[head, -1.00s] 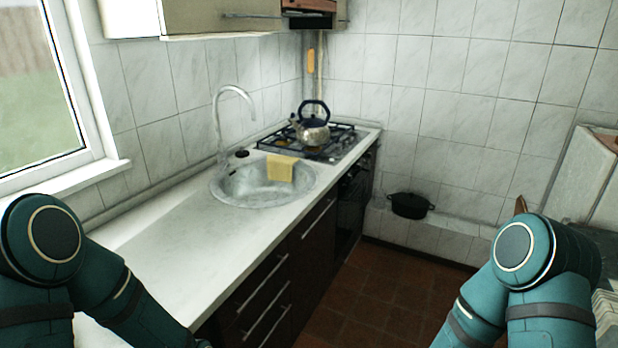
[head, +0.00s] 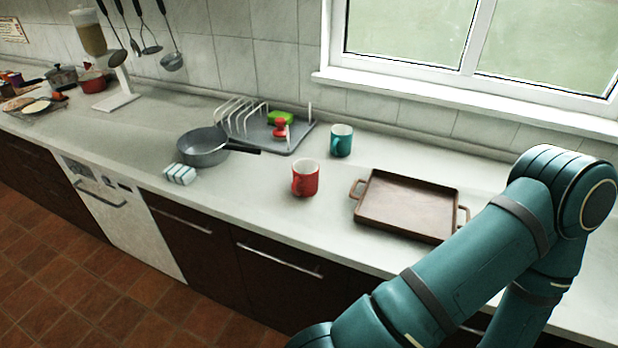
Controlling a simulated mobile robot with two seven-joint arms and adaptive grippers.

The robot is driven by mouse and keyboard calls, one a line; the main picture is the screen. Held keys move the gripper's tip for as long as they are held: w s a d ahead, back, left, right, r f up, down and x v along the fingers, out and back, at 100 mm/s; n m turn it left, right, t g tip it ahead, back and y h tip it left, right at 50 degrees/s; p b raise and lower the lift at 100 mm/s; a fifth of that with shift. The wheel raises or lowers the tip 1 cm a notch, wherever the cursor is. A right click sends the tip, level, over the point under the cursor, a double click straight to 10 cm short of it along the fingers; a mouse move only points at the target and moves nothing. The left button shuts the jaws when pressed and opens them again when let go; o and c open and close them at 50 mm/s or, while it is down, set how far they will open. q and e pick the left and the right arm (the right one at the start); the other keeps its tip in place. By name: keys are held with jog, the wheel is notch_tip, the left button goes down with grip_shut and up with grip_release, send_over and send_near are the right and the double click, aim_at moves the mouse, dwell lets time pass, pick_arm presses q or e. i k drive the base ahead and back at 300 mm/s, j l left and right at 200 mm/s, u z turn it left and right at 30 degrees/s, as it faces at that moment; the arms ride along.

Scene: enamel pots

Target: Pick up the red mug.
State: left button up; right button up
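The red mug (head: 306,178) stands upright on the white counter (head: 265,215), near the front edge in the middle of the head view. Its handle faces toward the left front. Its opening is up, and nothing touches it. One of my teal arms crosses the lower right, but its gripper is outside the picture. Neither gripper shows in the head view.
A teal mug (head: 341,141) stands behind the red mug. A brown tray (head: 408,205) with handles lies to its right. A grey pan (head: 203,147) sits to its left, its handle pointing toward a dish rack (head: 306,129). The counter just before the red mug is clear.

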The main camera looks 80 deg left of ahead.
aim_at(305, 171)
jog(key=u, duration=2.75)
